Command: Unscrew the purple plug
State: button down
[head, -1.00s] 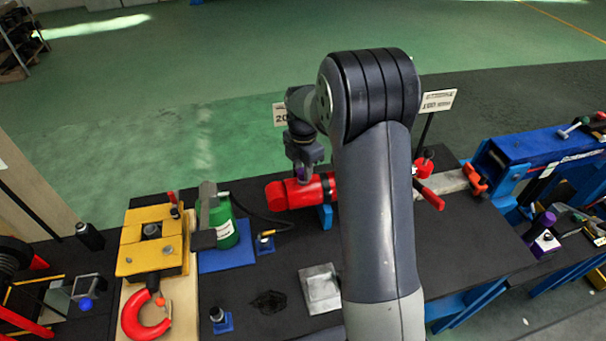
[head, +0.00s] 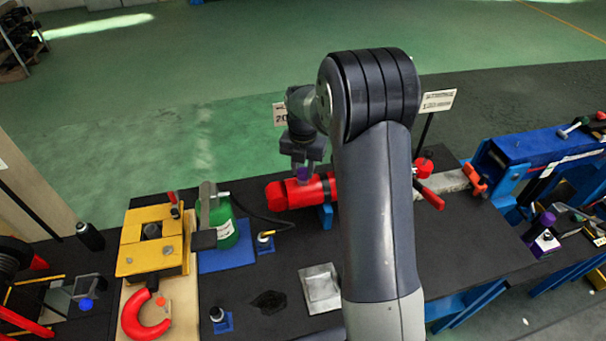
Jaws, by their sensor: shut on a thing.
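The purple plug (head: 303,174) shows as a small purple spot on top of the red cylinder (head: 290,194), which lies on its side on a blue support on the black bench. My gripper (head: 303,168) points down over the cylinder and is shut on the plug. The fingers and most of the plug are small and partly hidden, so I cannot tell how far the plug sits in its hole. My upper arm hides the right part of the cylinder.
A green bottle (head: 222,224) with a black hose stands left of the cylinder. A yellow block with a red hook (head: 146,316) is farther left. A grey metal tray (head: 320,288) lies in front. A red valve (head: 424,168) stands right of my arm.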

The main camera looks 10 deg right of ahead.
jog(key=shift+w+r+n, duration=0.1)
jog(key=shift+n, duration=0.4)
jog(key=c, duration=1)
grip_release()
jog(key=shift+c, duration=0.2)
jog(key=shift+c, duration=0.7)
